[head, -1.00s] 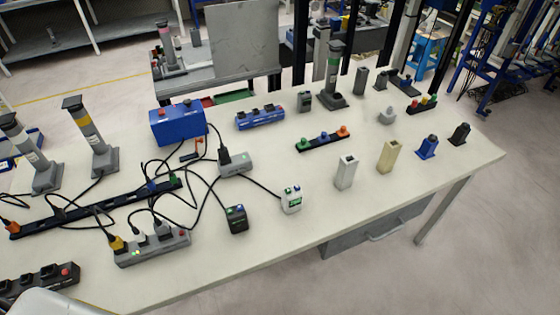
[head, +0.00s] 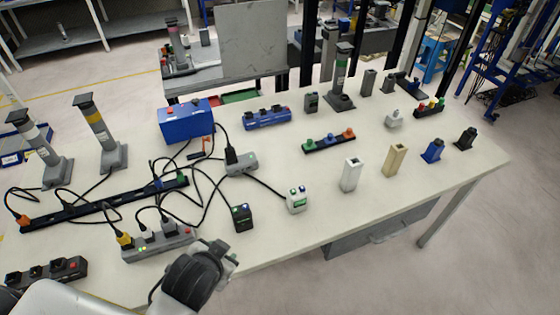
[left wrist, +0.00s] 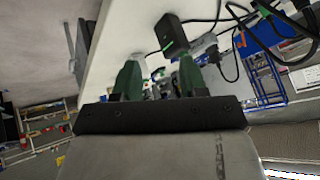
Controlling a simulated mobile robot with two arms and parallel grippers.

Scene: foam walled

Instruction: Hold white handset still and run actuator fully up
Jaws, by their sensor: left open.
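The white handset (head: 297,200) stands near the table's front edge, with green and blue buttons on top and a cable running to a grey box (head: 240,163). Several grey column actuators stand on the table: two at the left (head: 38,146) (head: 100,132) and one with a green band (head: 341,75) at the back. I cannot tell which one the white handset drives. My left gripper (head: 230,256) is at the front edge, left of the white handset and apart from it. Its green fingers (left wrist: 158,76) are open and empty in the left wrist view. My right gripper is not in view.
A black handset (head: 242,217) stands between my left gripper and the white handset; a black box in the left wrist view (left wrist: 170,33) looks like it. A grey power strip (head: 158,245) and loose cables lie left. Two upright blocks (head: 350,175) (head: 395,160) stand right.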

